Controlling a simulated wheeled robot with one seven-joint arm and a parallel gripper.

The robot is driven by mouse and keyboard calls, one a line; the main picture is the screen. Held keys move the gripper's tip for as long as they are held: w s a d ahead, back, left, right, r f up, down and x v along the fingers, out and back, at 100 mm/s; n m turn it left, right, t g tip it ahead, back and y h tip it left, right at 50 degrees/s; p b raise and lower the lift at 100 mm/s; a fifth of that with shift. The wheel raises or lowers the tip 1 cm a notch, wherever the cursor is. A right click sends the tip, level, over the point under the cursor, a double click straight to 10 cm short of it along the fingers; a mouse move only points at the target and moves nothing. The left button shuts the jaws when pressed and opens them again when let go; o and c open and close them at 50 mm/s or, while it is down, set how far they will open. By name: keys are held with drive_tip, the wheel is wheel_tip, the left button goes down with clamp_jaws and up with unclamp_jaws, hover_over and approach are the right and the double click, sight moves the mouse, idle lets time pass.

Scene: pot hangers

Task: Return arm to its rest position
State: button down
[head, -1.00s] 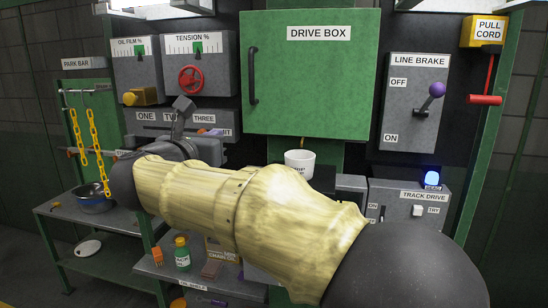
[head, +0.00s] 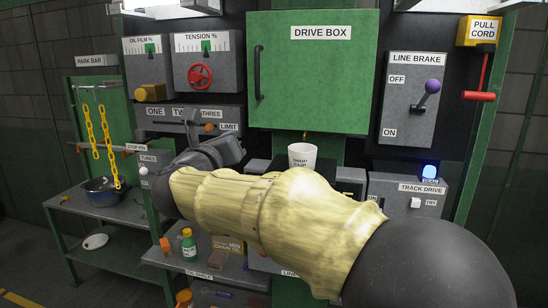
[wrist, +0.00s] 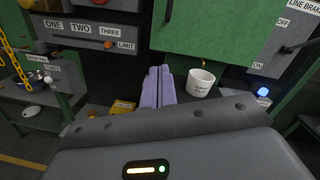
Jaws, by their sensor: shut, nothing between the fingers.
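My arm stretches across the head view from the lower right, its yellowish sleeve ending at the dark gripper body at left of centre. My gripper (wrist: 159,72) shows pale lavender fingers pressed together in the wrist view. They are shut and empty, pointing towards the dark gap below the green drive box. The fingers are not clearly visible in the head view. The white drip cup (head: 303,156) stands upright below the drive box. In the wrist view the cup (wrist: 202,82) is just right of the fingers, apart from them.
Yellow chains (head: 107,146) hang from the park bar at left, above a dark pot (head: 103,191) on a side table. The ONE-TWO-THREE panel (head: 190,114) is behind my gripper. The line brake lever (head: 432,88) and red pull cord (head: 479,96) are at right.

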drive_tip(key=s+d+f+n+g+y, duration=0.1)
drive_tip(key=d+f+n+g+y, duration=0.35)
drive_tip(key=f+n, duration=0.75)
drive_tip(key=s+d+f+n+g+y, duration=0.1)
drive_tip(key=d+f+n+g, duration=0.1)
drive_tip(key=d+f+n, duration=0.7)
drive_tip(key=s+d+f+n+g+h, duration=0.1)
drive_tip(key=s+d+f+n+g, duration=0.3)
drive_tip(key=s+f, duration=0.5)
drive_tip(key=s+d+f+n+g+h, duration=0.1)
drive_tip(key=s+d+f+n+g, duration=0.4)
drive_tip(key=s+d+f+n, duration=0.3)
drive_tip(key=s+f, duration=0.1)
drive_tip(key=s, duration=0.2)
drive_tip(key=shift+s+f+n, duration=0.25)
drive_tip(key=shift+f+n, duration=0.05)
drive_tip(key=shift+f, duration=0.1)
drive_tip(key=shift+g+h, duration=0.25)
